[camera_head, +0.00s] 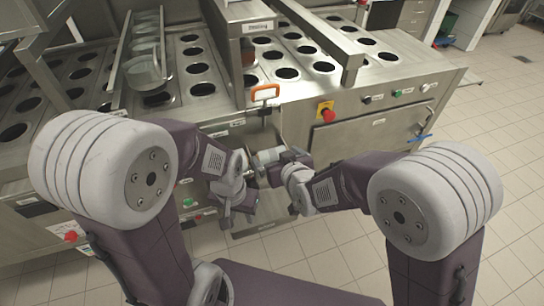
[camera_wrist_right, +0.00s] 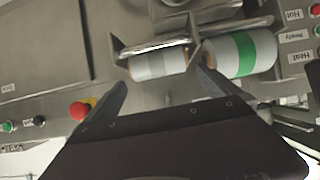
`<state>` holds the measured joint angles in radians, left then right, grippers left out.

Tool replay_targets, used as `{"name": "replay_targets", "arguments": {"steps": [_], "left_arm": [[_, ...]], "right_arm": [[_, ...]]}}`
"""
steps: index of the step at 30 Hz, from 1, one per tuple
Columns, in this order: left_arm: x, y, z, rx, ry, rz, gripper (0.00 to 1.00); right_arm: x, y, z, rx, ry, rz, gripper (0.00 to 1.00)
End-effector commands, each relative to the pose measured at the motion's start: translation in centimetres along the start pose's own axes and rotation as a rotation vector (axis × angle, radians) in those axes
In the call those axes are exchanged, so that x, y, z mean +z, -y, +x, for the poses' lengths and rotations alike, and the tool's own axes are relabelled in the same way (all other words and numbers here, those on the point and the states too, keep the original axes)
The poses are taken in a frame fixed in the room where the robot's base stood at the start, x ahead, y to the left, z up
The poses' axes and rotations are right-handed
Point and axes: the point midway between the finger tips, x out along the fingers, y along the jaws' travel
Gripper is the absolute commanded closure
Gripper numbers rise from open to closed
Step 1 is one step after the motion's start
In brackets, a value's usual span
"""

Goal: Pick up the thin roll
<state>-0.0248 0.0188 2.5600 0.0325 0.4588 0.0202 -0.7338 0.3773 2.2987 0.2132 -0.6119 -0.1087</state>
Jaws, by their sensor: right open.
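In the right wrist view a thinner grey-white roll (camera_wrist_right: 158,64) sits in a metal holder beside a thicker white roll with a green band (camera_wrist_right: 240,50). My right gripper (camera_wrist_right: 163,78) is open and empty, its two fingers spread toward the thin roll, one fingertip near each end. I cannot tell whether they touch it. In the head view a pale roll (camera_head: 268,156) shows at the machine front beside my right gripper (camera_head: 276,172); which roll it is cannot be told. My left gripper (camera_head: 240,212) hangs lower, apart from the rolls; its jaw opening is unclear.
The steel machine (camera_head: 375,122) has many round holes on top and clear cups in a rack (camera_head: 145,70) at left. Tiled floor (camera_head: 330,245) is clear.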

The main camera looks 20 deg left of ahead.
Motion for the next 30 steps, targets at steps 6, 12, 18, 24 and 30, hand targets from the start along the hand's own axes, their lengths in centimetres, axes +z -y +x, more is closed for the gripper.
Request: {"name": "replay_targets", "arguments": {"steps": [6, 12, 18, 24, 30], "left_arm": [[0.1, 0.0, 0.5, 0.000, 0.000, 0.000, 0.64], [0.1, 0.0, 0.4, 0.000, 0.000, 0.000, 0.64], [0.1, 0.0, 0.4, 0.000, 0.000, 0.000, 0.64], [0.1, 0.0, 0.4, 0.000, 0.000, 0.000, 0.64], [0.0, 0.0, -0.2, 0.000, 0.000, 0.000, 0.64]], "right_arm": [[0.1, -0.1, 3.0, 0.001, 0.001, 0.001, 0.00], [0.0, 0.0, 3.1, 0.001, 0.001, 0.001, 0.00], [0.0, 0.0, 3.1, 0.001, 0.000, 0.001, 0.53], [0.0, 0.0, 3.0, 0.001, -0.001, 0.001, 0.57], [-1.6, 0.0, 2.3, 0.001, -0.005, 0.002, 0.57]]}}
